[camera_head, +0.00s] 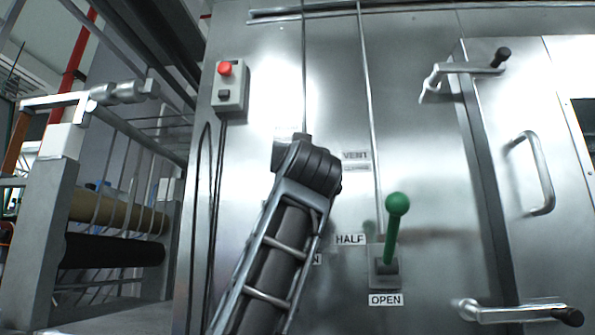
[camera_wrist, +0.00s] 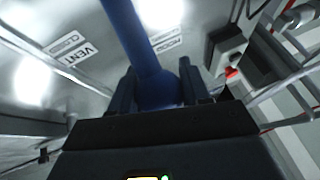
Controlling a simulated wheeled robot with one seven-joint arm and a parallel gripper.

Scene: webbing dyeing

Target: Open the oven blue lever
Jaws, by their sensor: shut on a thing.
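The blue lever (camera_wrist: 141,48) shows in the wrist view, with its shaft running up from a round knob. My gripper (camera_wrist: 165,88) is shut on the lever at its knob end, with one dark finger on each side. In the head view the blue lever is hidden behind my arm. The steel oven front (camera_head: 335,95) fills the middle of the head view.
A green lever (camera_head: 391,228) stands right of my arm, above an OPEN label (camera_head: 386,300). A control box (camera_head: 229,88) with a red button is at upper left. A door with a handle (camera_head: 541,172) is at right. Rollers (camera_head: 118,212) stand at left.

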